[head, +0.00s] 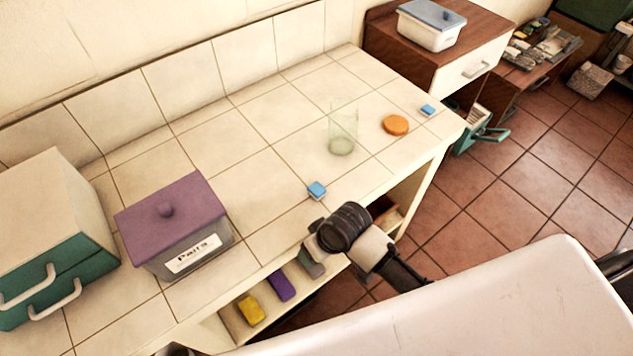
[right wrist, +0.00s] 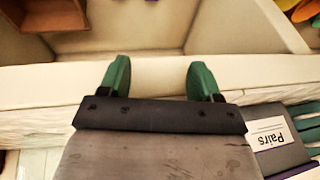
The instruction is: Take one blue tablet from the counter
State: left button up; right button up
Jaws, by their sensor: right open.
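Two small blue tablets lie on the tiled counter (head: 265,165) in the head view. The nearer blue tablet (head: 317,190) is close to the front edge, just beyond my right wrist. The farther blue tablet (head: 428,110) is near the counter's right end, beside an orange disc. In the right wrist view my right gripper (right wrist: 158,76) is open, its two green fingers apart with nothing between them. No blue tablet shows in that view. In the head view my right wrist is at the counter's front edge and its fingers cannot be made out. My left gripper is not in view.
A clear glass (head: 343,135) and the orange disc (head: 396,125) stand between the tablets. A purple-lidded box (head: 172,215) labelled "Pairs" and a green-and-cream case (head: 55,235) are at left. A shelf below holds yellow (head: 250,311) and purple (head: 281,286) blocks.

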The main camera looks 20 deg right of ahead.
notch_tip(320, 180, up, 11)
jog(key=s+a+n+p, duration=0.1)
jog(key=a+n+p, duration=0.1)
jog(key=shift+g, duration=0.8)
jog(key=w, duration=0.3)
jog(key=w+a, duration=0.1)
jog(key=w, duration=0.1)
jog(key=shift+w+f, duration=0.1)
jog(key=shift+w, duration=0.15)
jog(key=w+d+r+m+g+h, duration=0.1)
jog(key=w+d+r+h, duration=0.2)
jog(key=w+d, duration=0.45)
send_over(317, 188)
jog(key=f, duration=0.4)
jog(key=shift+a+f, duration=0.25)
jog(key=shift+a, duration=0.15)
jog(key=shift+d+f+p, duration=0.15)
jog(key=shift+f+p, duration=0.35)
jog(key=shift+f, duration=0.15)
jog(key=f, duration=0.2)
jog(key=f+p, duration=0.1)
jog(key=shift+s+d+f, duration=0.1)
jog(key=shift+d+f, duration=0.15)
jog(key=shift+f, duration=0.45)
